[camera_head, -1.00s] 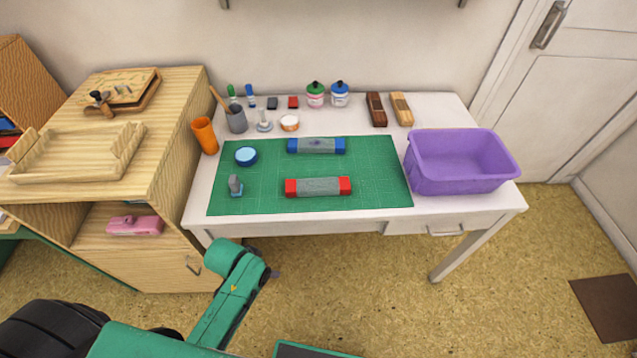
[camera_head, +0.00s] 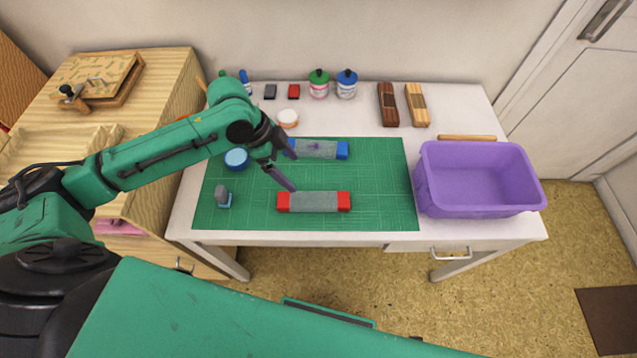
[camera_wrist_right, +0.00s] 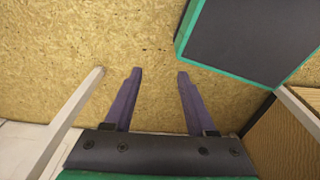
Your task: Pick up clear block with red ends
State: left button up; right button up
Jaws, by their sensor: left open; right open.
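The clear block with red ends (camera_head: 314,202) lies flat on the green mat (camera_head: 378,195), near the mat's front edge. Its middle looks greyish and see-through. A similar block with blue ends (camera_head: 318,150) lies behind it, its left end partly hidden by my gripper. My left gripper (camera_head: 292,172) is open and empty above the mat, behind and to the left of the red-ended block, apart from it. My right gripper (camera_wrist_right: 157,72) shows in the right wrist view, open and empty, over the tan floor. It cannot be made out in the head view.
A purple bin (camera_head: 480,212) stands right of the mat. A round blue inkpad (camera_head: 237,159) and a small grey stamp (camera_head: 222,196) sit on the mat's left. Bottles and wooden pieces (camera_head: 388,104) line the back. The mat's right part is clear.

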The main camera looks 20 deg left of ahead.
pick_arm(q)
send_near(312, 199)
jog(key=shift+s+d+f+p, duration=0.35)
jog(key=shift+d+f, duration=0.25)
jog(key=shift+f, duration=0.3)
jog(key=x, duration=0.4)
jog(key=p+x, duration=0.1)
jog(key=x, duration=0.1)
jog(key=shift+w+f, duration=0.35)
jog(key=shift+f, duration=0.05)
jog(key=shift+d+f, duration=0.1)
jog(key=shift+f, duration=0.05)
jog(key=shift+c, duration=0.9)
grip_shut()
pick_arm(e)
jog(key=s, duration=0.1)
jog(key=s+r, duration=0.1)
jog(key=s, duration=0.2)
jog(key=shift+s+d+r, duration=0.2)
jog(key=shift+s+r, duration=0.1)
jog(key=shift+r, duration=0.05)
